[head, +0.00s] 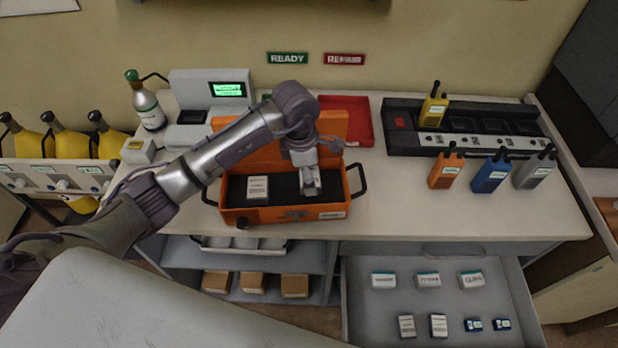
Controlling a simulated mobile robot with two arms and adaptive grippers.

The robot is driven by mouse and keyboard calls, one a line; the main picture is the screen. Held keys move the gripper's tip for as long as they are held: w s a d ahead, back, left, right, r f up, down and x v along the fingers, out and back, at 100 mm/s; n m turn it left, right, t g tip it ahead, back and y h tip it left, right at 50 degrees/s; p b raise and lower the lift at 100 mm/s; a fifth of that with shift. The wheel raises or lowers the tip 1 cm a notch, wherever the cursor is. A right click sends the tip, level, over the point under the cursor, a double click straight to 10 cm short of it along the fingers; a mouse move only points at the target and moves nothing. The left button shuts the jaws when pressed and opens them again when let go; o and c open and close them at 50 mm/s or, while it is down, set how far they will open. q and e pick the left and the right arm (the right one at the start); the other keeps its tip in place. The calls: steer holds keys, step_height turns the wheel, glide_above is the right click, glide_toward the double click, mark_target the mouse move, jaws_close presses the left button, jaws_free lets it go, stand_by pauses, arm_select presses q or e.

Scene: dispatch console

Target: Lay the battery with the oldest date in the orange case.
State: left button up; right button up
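The orange case (240,218) stands open on the counter, its lid raised at the back and its inside dark. A pale labelled battery (257,187) lies in its left part. My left gripper (310,188) points down into the right part of the case. Its fingers are small here, and I cannot tell whether they hold anything. My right gripper is not in view.
A red tray (358,132) lies behind the case. A black charger (400,138) holds a yellow radio (434,108); orange, blue and grey radios stand before it. A device with a green screen (228,90) and a bottle (148,108) stand left.

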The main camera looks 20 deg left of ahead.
arm_select(q)
step_height(320, 180, down, 2)
steer(key=shift+f+p, duration=0.2)
steer(key=shift+p, duration=0.2)
steer(key=shift+f, duration=0.4)
steer(key=o, duration=1)
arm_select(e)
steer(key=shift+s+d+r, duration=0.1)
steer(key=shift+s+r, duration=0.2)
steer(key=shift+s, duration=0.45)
